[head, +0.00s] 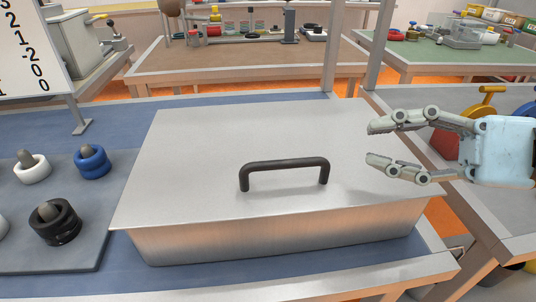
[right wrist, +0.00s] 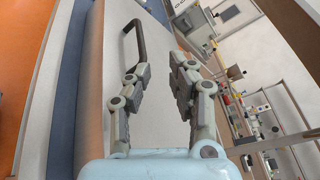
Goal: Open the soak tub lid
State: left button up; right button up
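The soak tub (head: 280,237) is a wide metal box on the blue bench mat. Its flat grey lid (head: 220,140) lies closed on top. A dark arched handle (head: 284,165) stands on the lid near the front; it also shows in the right wrist view (right wrist: 134,32). My right gripper (head: 368,144) is open and empty, above the lid's right part and to the right of the handle, apart from it. In the right wrist view my right gripper (right wrist: 155,70) has its fingers spread with the lid beyond them. My left gripper is in neither view.
A grey board (head: 85,225) with white, blue and black rings on pegs lies left of the tub. A sign (head: 32,45) stands at the back left. Yellow and blue valve-like items (head: 485,105) sit on the right bench. Other benches stand behind.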

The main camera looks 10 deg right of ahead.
aim_at(303, 163)
jog(key=shift+s+a+f+n+g, duration=0.1)
jog(key=shift+s+f+n+g, duration=0.3)
jog(key=shift+f+n+g, duration=0.4)
jog(key=shift+s+a+n, duration=0.1)
jog(key=shift+a+n, duration=0.05)
jog(key=shift+n, duration=0.15)
jog(key=shift+w+a+f, duration=0.1)
jog(key=shift+w+a, duration=0.15)
jog(key=shift+a, duration=0.4)
jog(key=p+x, duration=0.2)
jog(key=x, duration=0.6)
jog(key=shift+w+a+f, duration=0.15)
jog(key=shift+a+f, duration=0.05)
jog(key=shift+a, duration=0.3)
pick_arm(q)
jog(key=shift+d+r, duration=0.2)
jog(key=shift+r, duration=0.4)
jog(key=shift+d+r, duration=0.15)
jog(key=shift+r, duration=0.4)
pick_arm(e)
grip_shut()
